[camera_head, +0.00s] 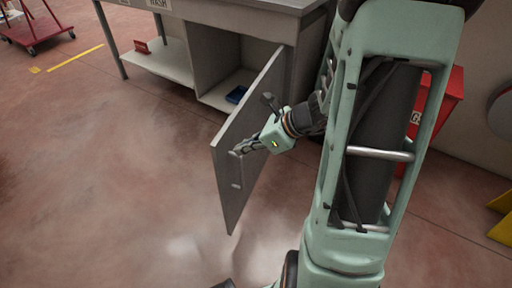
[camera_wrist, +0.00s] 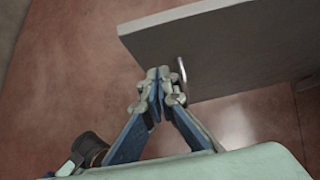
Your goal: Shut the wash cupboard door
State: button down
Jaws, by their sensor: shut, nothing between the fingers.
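The wash cupboard door (camera_head: 247,150) is a grey panel standing wide open, swung out from the bench front. Its hinge side is at the right of the cupboard opening. My gripper (camera_head: 238,152) is shut and empty, close to the door's free edge on its right-hand face in the head view. In the wrist view the shut fingertips (camera_wrist: 158,75) are close to the door (camera_wrist: 235,45) and its metal handle (camera_wrist: 182,70). I cannot tell whether they touch.
The grey bench (camera_head: 245,5) has a lower shelf (camera_head: 160,60) with a red item (camera_head: 142,47) at left. A red cart (camera_head: 35,30) stands at the far left. A red bin (camera_head: 448,95) is behind my arm at right. The floor left of the door is clear.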

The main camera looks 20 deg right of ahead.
aim_at(223, 148)
jog(key=shift+w+a+r, duration=0.2)
jog(key=shift+w+a, duration=1)
jog(key=shift+a, duration=0.1)
jog(key=shift+w, duration=0.1)
